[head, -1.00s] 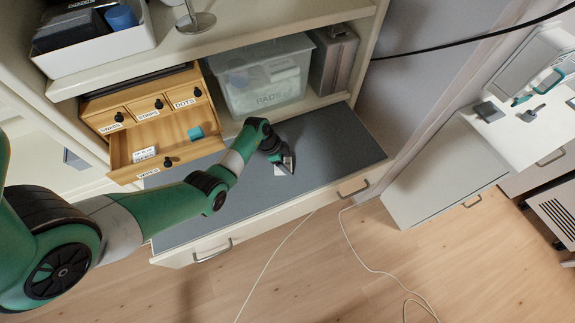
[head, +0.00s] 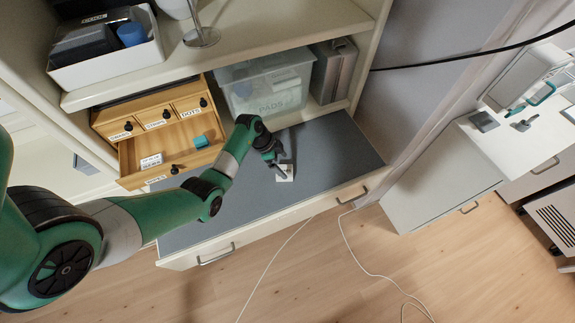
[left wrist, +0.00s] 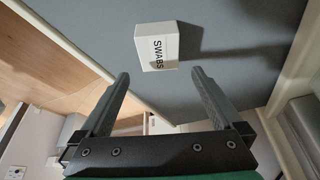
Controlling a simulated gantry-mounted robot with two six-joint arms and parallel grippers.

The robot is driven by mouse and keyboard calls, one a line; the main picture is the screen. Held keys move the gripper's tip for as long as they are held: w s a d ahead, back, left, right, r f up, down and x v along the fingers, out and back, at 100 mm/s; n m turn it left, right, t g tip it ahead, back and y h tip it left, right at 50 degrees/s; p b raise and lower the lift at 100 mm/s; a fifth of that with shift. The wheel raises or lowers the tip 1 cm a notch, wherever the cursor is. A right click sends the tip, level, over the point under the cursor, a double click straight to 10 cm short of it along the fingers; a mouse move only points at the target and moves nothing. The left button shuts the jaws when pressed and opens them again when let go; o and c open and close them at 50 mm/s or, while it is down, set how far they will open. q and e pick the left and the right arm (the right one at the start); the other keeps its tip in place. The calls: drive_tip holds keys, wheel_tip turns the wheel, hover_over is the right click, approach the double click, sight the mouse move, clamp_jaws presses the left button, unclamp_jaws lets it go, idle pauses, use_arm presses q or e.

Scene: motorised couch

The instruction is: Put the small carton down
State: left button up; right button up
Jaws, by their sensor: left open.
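The small carton (head: 285,172) is white and lies on the grey top of the pulled-out shelf (head: 330,150). In the left wrist view the carton (left wrist: 157,46) shows the word SWABS and sits just beyond the fingertips, apart from them. My left gripper (head: 279,169) is open, at the carton in the head view; its two fingers (left wrist: 160,76) are spread and empty in the left wrist view. My right gripper is not in view.
A wooden drawer unit (head: 150,125) stands left, its lower drawer open with a white box (head: 151,161) and a teal item (head: 201,141) inside. A clear PADS bin (head: 268,88) stands behind. The grey surface right of the carton is free.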

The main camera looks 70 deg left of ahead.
use_arm(q)
drive_tip(key=p+v, duration=0.1)
drive_tip(key=v, duration=0.5)
drive_tip(key=shift+p, duration=0.35)
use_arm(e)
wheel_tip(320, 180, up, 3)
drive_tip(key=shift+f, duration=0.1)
